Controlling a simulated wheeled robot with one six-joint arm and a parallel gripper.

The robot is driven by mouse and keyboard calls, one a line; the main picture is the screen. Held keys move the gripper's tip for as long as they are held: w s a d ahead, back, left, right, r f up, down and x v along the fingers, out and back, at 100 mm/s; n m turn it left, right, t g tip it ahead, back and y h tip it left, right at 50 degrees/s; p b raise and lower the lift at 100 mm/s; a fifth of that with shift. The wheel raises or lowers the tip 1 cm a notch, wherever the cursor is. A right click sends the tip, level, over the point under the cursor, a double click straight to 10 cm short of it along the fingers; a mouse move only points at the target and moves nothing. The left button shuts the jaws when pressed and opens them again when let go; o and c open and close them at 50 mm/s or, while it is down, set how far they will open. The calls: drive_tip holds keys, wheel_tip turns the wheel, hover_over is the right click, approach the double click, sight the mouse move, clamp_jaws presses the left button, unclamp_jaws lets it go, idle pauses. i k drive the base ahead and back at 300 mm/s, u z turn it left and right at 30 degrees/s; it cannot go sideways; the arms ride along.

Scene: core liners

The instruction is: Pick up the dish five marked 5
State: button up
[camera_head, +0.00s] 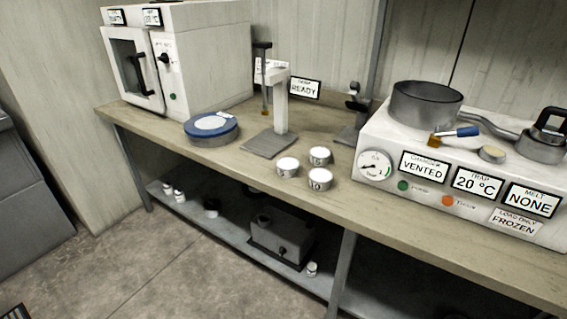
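Three small white round dishes stand close together near the front edge of the bench (390,205), at the middle of the view. One dish (288,168) is on the left, one dish (319,157) is at the back, and one dish (320,180) is at the front right. Each has a dark mark on its front or top. The marks are too small and blurred for me to tell which dish is marked 5. All three look upright and apart from my arm. My gripper is not in view.
A stand with a flat base (270,144) is just behind the dishes. A blue-rimmed round container (211,126) is to the left. The white control unit (450,190) stands close on the right. A white oven (200,55) is at the back left. Open floor (165,260) lies in front.

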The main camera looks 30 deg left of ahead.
sight(287, 167)
drive_tip(key=u, duration=0.65)
drive_tip(key=i, duration=0.85)
drive_tip(key=u, duration=0.65)
drive_tip(key=k, duration=1.05)
drive_tip(key=u, duration=0.6)
drive_tip(key=i, duration=1.35)
drive_tip(key=z, duration=0.8)
